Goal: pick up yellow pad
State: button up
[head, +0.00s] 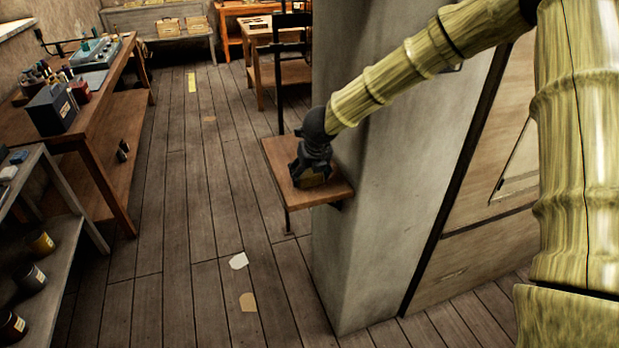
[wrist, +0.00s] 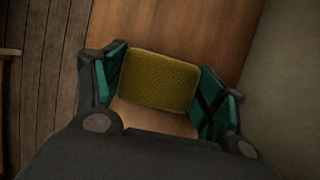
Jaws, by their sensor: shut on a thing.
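The yellow pad (wrist: 158,80) is a textured, rounded block between the two fingers of my gripper (wrist: 160,92) in the wrist view. The fingers have green inner pads and are shut on its left and right sides. A bit of the yellow pad (head: 312,182) shows under the gripper there; the rest is hidden. I cannot tell whether the pad touches the shelf.
The grey pillar (head: 370,240) stands right beside the shelf. A dark upright post (head: 279,90) rises at the shelf's far left edge. A workbench (head: 110,110) with tools stands at left. Paper scraps (head: 238,261) lie on the otherwise open floor.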

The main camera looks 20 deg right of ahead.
aim_at(310, 173)
notch_tip(310, 173, up, 10)
jog(key=shift+r+b, duration=0.1)
jog(key=shift+b, duration=0.95)
jog(key=o, duration=0.4)
jog(key=c, duration=0.3)
